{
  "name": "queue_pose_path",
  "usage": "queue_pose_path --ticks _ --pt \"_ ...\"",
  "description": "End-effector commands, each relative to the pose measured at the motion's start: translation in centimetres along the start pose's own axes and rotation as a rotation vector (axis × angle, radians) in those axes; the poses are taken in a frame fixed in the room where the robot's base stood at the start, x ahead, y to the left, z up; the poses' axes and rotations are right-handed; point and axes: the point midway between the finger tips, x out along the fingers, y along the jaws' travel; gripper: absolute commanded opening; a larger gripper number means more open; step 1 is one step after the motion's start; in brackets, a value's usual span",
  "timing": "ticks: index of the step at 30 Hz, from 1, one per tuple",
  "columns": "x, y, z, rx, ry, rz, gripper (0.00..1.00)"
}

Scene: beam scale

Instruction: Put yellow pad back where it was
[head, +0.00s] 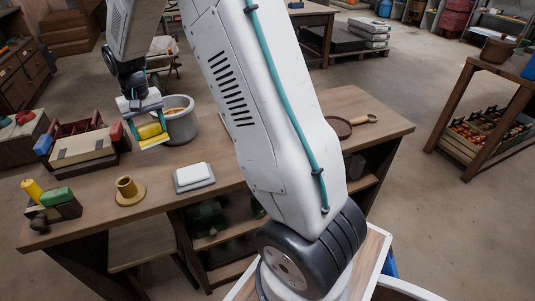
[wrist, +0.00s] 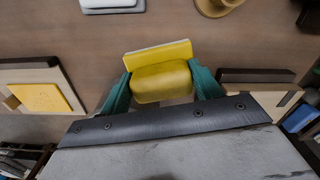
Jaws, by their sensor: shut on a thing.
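My gripper (head: 152,142) is at the far side of the workbench, left of the middle in the head view. It is shut on the yellow pad (head: 150,131). In the wrist view, its teal fingers (wrist: 161,90) grip the pad (wrist: 162,82) from both sides. A thin, paler yellow strip (wrist: 158,53) shows along the pad's upper side; I cannot tell whether it is part of the pad. The pad appears to be held above the bench top. My gripper hides the pad's underside.
The wooden workbench (head: 235,165) bears a white scale-like block (head: 194,177), a brass cup (head: 128,191), an open toolbox (head: 85,148), green and yellow items (head: 56,197) and a round pan (head: 340,127). A grey bucket (head: 182,126) stands close beside my gripper. A yellow square (wrist: 42,98) lies on a pale board.

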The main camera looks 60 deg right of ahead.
Motion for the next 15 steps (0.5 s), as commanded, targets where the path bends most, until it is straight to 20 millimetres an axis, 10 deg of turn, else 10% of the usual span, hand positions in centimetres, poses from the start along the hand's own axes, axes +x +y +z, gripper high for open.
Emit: queue_pose_path --ticks 8,15 --pt "1.4 17.0 6.7 0.088 -0.002 0.000 0.42" --pt "3.1 27.8 17.3 0.154 -0.001 0.000 0.42"
